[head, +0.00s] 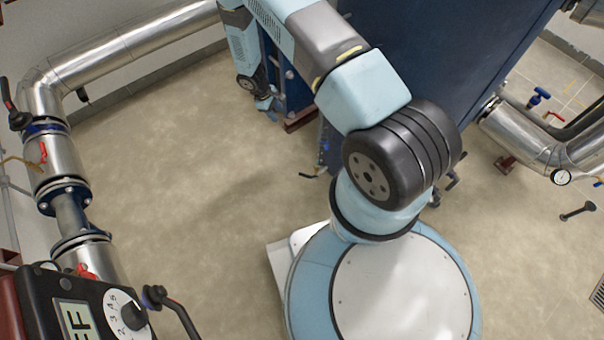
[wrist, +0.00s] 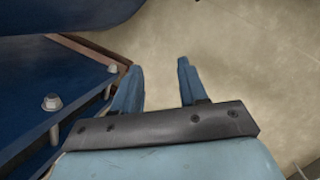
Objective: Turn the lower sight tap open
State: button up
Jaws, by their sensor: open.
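In the wrist view my gripper (wrist: 160,78) is open, with its two blue fingers apart and nothing between them. Beyond the fingertips is bare floor. A blue steel part with bolts (wrist: 40,85) lies close to the left finger. I cannot make out the lower sight tap for certain in either view. In the head view a small dark lever-like fitting (head: 312,175) shows low beside the blue exchanger (head: 440,45), but I cannot tell whether it is the tap. My arm covers part of the exchanger's front.
Insulated silver pipes (head: 120,45) with valves run along the left side. A control box with a dial (head: 85,310) stands at the bottom left. The floor (head: 190,170) left of my arm is clear.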

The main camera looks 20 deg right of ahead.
aim_at(301, 173)
jog(key=s+d+f+n, duration=0.1)
jog(key=s+f, duration=0.3)
jog(key=f, duration=0.6)
jog(key=s+d+f, duration=0.3)
jog(key=s+f, duration=0.2)
jog(key=f, duration=0.6)
jog(key=s+d+f+n+g, duration=0.1)
jog(key=s+f, duration=0.3)
jog(key=f, duration=0.7)
jog(key=shift+s+d+f+n, duration=0.1)
jog(key=shift+s+d+n, duration=0.2)
jog(key=shift+d, duration=0.25)
jog(key=shift+w, duration=0.1)
grip_shut()
